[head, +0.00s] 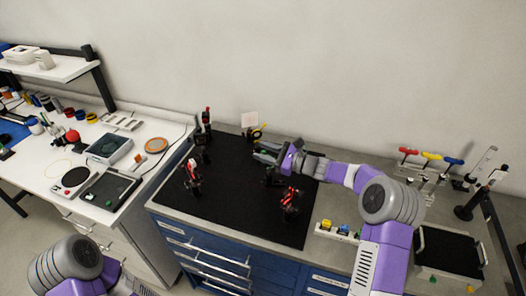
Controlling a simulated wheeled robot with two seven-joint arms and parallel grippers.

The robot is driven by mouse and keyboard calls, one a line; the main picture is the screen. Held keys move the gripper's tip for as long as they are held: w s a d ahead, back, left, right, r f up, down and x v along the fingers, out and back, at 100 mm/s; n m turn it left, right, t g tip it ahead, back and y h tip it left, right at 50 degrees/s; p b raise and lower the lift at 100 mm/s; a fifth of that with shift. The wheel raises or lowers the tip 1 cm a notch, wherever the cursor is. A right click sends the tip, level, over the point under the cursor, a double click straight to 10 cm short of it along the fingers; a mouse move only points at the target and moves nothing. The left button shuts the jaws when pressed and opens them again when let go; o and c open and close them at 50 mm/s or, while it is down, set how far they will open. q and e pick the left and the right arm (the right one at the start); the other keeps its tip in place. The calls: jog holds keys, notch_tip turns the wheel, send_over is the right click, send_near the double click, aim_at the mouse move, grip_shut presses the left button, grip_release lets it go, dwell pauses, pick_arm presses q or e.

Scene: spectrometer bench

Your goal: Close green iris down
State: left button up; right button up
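My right gripper (264,151) reaches in from the right over the black mat (235,205) on the bench, with its fingers pointing left. A small green patch (265,152) shows at its fingers; it may be part of the green iris, which is otherwise hidden or too small to make out. I cannot tell whether the fingers touch it or how far they are apart.
Red-and-black mounts (290,200) and (193,176) stand on the mat, with a black post (207,121) behind. A white card (250,119) and yellow-marked part (256,133) stand behind the gripper. Red, yellow and blue handled tools (431,156) are at the right. The mat's front middle is clear.

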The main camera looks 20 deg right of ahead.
jog(key=shift+w+a, duration=0.1)
jog(key=shift+a, duration=0.15)
grip_shut()
jog(key=shift+a+f+n+g+h, duration=0.1)
jog(key=shift+a+n+g+h, duration=0.3)
jog(key=shift+n+g+h, duration=0.15)
jog(key=shift+a+f+n+h, duration=0.15)
jog(key=shift+f+n+h, duration=0.15)
jog(key=shift+n+h, duration=0.15)
grip_release()
